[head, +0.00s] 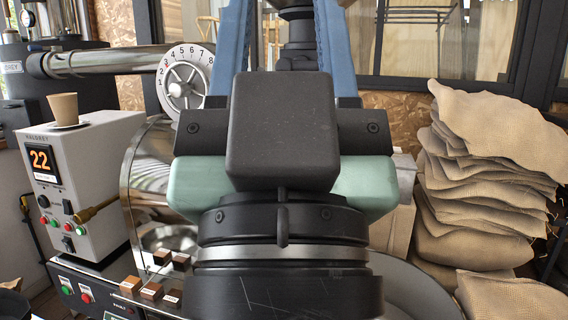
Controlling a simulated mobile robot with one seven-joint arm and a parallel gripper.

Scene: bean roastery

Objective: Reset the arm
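My gripper (283,30) fills the middle of the head view, close to the camera and pointing away from it. Its two blue fingers stand well apart, and the frame's top edge cuts off their ends. Between them I see background and a dark upright part (298,48) that seems to lie beyond them. I see nothing gripped, but the fingertips are out of view. A dark block on the gripper and my black wrist hide much of the scene behind.
At left stand a grey control box (82,185) showing 22, a brown cup (64,109) on its top, and a numbered dial (185,78). Small labelled brown blocks (151,291) lie at lower left. A stack of burlap sacks (475,190) stands close on the right.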

